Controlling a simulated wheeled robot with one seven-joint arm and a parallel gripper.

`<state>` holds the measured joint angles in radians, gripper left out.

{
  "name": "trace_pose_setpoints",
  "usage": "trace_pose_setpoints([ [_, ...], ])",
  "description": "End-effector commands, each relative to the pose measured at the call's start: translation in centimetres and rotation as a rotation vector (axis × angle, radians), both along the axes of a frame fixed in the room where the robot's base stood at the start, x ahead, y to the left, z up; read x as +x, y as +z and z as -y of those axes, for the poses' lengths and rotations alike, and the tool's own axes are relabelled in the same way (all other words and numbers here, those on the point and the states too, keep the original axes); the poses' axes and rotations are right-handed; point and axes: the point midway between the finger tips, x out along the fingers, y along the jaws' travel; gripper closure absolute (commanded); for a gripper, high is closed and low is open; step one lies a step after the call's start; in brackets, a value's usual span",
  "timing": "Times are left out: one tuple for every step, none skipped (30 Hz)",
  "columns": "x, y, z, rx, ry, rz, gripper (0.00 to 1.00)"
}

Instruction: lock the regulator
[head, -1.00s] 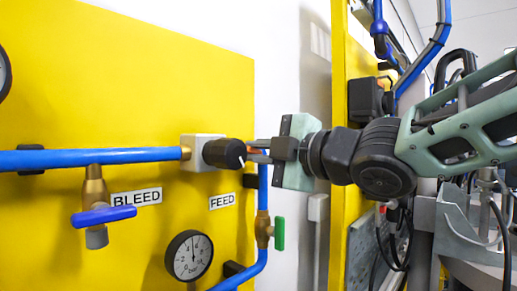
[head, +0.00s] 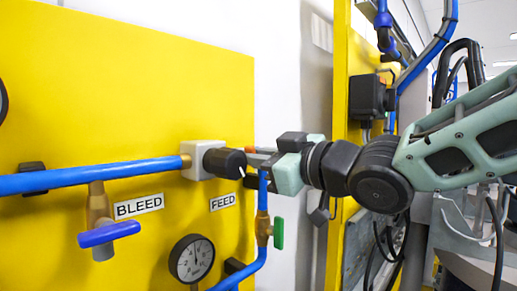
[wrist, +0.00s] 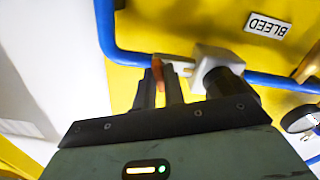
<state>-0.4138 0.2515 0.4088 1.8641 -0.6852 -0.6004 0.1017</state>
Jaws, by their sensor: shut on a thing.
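The regulator is a pale grey block (head: 203,160) on the blue pipe, with a black knob (head: 225,163) facing right. The knob bears a white mark. In the wrist view the knob (wrist: 222,84) is just right of my fingers. My gripper (head: 257,159) is at the knob's right end in the head view. It is shut on a small orange piece (wrist: 158,72), seen between the fingertips in the wrist view, close to a metal fitting (wrist: 180,66) beside the block. How the orange piece joins the regulator is unclear.
A yellow panel (head: 120,95) carries the pipe, a BLEED valve with blue handle (head: 109,234), a pressure gauge (head: 191,258) and a green-handled valve (head: 278,232) below my gripper. A yellow post (head: 343,90) with a black box stands behind my wrist.

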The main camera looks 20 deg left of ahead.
Motion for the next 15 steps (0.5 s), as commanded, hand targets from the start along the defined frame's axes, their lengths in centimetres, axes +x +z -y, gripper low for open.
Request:
trace_pose_setpoints([
  [0.09,0.07,0.08,0.013,-0.001,-0.040,1.00],
  [0.10,0.06,0.09,0.023,-0.002,-0.065,1.00],
  [0.06,0.06,0.08,0.036,-0.001,-0.096,1.00],
  [0.03,0.05,0.06,0.044,-0.001,-0.117,1.00],
  [0.03,0.04,0.06,0.053,-0.001,-0.138,1.00],
  [0.06,0.03,0.08,0.063,-0.002,-0.165,1.00],
  [0.07,0.03,0.08,0.072,-0.003,-0.185,1.00],
  [0.07,0.02,0.08,0.080,-0.003,-0.204,1.00],
  [0.06,0.01,0.07,0.090,-0.002,-0.227,1.00],
  [0.06,0.00,0.06,0.096,-0.001,-0.243,1.00],
  [0.06,-0.02,0.06,0.103,-0.001,-0.258,1.00],
  [0.06,-0.05,0.06,0.110,-0.001,-0.276,1.00],
  [0.05,-0.06,0.05,0.116,-0.001,-0.290,1.00],
  [0.05,-0.07,0.05,0.120,-0.001,-0.301,1.00],
  [0.03,-0.09,0.05,0.126,-0.001,-0.315,1.00],
])
